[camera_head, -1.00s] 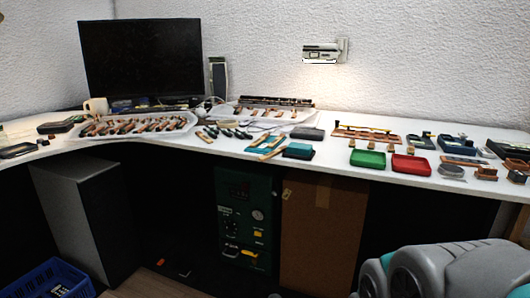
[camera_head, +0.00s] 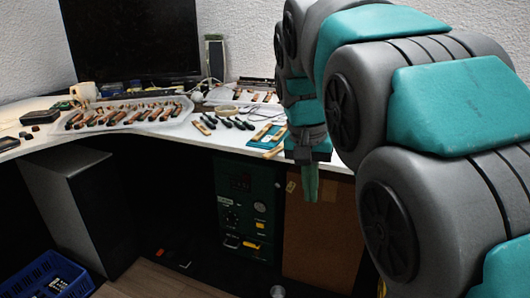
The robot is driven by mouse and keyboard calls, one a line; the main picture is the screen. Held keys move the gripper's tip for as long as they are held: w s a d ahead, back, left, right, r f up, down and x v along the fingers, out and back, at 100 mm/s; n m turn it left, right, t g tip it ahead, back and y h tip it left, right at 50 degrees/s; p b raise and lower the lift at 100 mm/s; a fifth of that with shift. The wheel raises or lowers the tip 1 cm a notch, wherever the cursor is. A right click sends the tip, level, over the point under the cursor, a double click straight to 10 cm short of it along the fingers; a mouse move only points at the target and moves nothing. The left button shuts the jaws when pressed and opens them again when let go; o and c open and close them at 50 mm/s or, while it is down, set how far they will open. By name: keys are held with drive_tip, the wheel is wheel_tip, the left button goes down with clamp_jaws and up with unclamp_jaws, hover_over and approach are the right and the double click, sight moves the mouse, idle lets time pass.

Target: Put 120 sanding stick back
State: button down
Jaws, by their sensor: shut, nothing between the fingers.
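My gripper (camera_head: 310,190) points down in front of the desk's front edge, right of the picture's middle. Its two green fingers are together and hold nothing. Light wooden sticks (camera_head: 274,139) lie at a slant on and beside a teal mat (camera_head: 257,143) near the desk edge, just left of my gripper. No grit number can be read, so I cannot tell which one is the 120 sanding stick. My arm covers the right half of the view and hides the desk there.
A white tray (camera_head: 178,117) of wooden piano parts lies on the desk's left part. Dark-handled tools (camera_head: 232,122) lie left of the mat. A monitor (camera_head: 130,40) and a mug (camera_head: 84,92) stand behind. A green cabinet (camera_head: 245,215) and a brown panel (camera_head: 318,235) are below.

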sight(270, 154)
drive_tip(key=w+a+r+m+t+p, duration=0.1)
drive_tip(key=w+a+r+t+p, duration=0.1)
drive_tip(key=w+a+r, duration=0.8)
drive_tip(key=shift+w+a+x, duration=0.15)
drive_tip(key=shift+w+x, duration=0.05)
drive_tip(key=shift+x, duration=1.75)
drive_tip(key=shift+w+a+x, duration=0.2)
drive_tip(key=shift+x, duration=1.7)
drive_tip(key=shift+w+a+x, duration=0.15)
drive_tip(key=shift+w+x, duration=0.05)
drive_tip(key=shift+x, duration=1.75)
drive_tip(key=shift+r, duration=0.15)
drive_tip(key=shift+w+d+p, duration=0.3)
drive_tip(key=shift+w+d, duration=0.05)
drive_tip(key=shift+w, duration=0.5)
drive_tip(key=shift+w+d+p, duration=0.25)
drive_tip(key=shift+w+d, duration=0.1)
drive_tip(key=shift+w, duration=0.5)
drive_tip(key=shift+s, duration=0.1)
